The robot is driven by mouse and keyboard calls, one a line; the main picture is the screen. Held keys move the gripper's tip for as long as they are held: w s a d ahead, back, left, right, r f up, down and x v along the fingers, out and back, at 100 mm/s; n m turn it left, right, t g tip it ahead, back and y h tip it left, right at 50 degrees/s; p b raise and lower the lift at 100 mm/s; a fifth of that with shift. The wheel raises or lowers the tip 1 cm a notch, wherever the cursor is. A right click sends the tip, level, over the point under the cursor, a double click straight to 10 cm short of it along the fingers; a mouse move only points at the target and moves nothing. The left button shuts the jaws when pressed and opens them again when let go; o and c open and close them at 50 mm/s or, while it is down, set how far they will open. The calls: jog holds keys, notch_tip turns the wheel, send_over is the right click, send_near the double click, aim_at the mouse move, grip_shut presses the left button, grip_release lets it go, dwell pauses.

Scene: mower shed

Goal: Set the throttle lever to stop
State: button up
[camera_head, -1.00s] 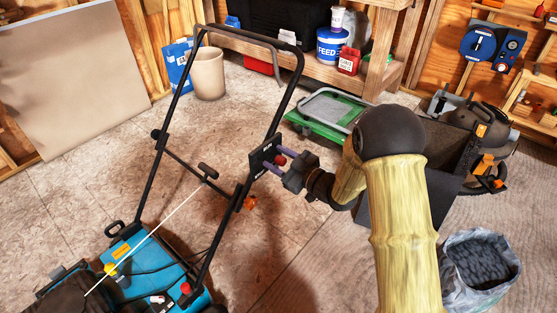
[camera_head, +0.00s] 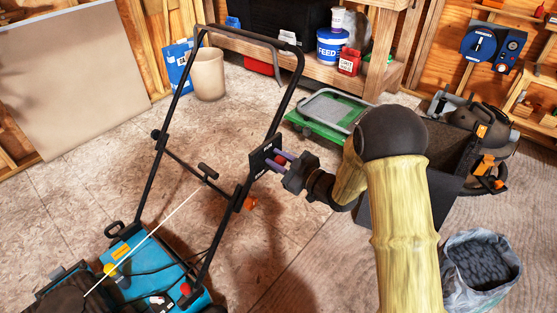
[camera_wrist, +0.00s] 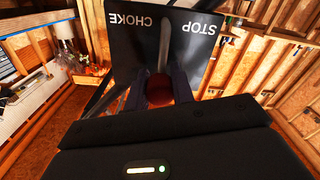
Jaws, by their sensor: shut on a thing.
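The throttle lever has a red knob (camera_wrist: 158,88), seen in the wrist view between the two fingers of my gripper (camera_wrist: 159,93). The fingers are shut on the knob. In the head view my gripper (camera_head: 281,162) reaches the plate (camera_head: 262,158) on the right bar of the mower handle (camera_head: 283,108), and the red knob shows between the fingers. The knob sits near the lower end of the visible slot in the wrist view.
The blue mower body (camera_head: 150,270) is at the lower left, with a pull cord and T-grip (camera_head: 208,171). An orange knob (camera_head: 249,202) sits on the handle below the plate. A green cart (camera_head: 325,115) and a bag (camera_head: 480,265) stand to the right.

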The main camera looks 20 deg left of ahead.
aim_at(258, 168)
jog(key=n+b, duration=0.1)
jog(key=b, duration=0.1)
jog(key=s+f+n+b, duration=0.1)
jog(key=n+b, duration=0.1)
jog(key=s+a+n+b, duration=0.1)
jog(key=n+b, duration=0.1)
jog(key=shift+s+f, duration=0.2)
jog(key=shift+f, duration=0.05)
jog(key=n+b, duration=0.1)
jog(key=b, duration=0.1)
jog(key=s+n+b, duration=0.1)
jog(key=n, duration=0.1)
jog(key=f+n+b, duration=0.1)
jog(key=b, duration=0.1)
jog(key=shift+s+a+n+b, duration=0.25)
jog(key=shift+n+b, duration=0.1)
jog(key=shift+n, duration=0.05)
jog(key=shift+r, duration=0.1)
jog(key=o, duration=1)
jog(key=shift+r, duration=0.1)
jog(key=shift+s+d, duration=0.15)
jog(key=shift+d, duration=0.35)
jog(key=p+v, duration=0.3)
jog(key=v, duration=1.3)
jog(key=shift+p, duration=0.35)
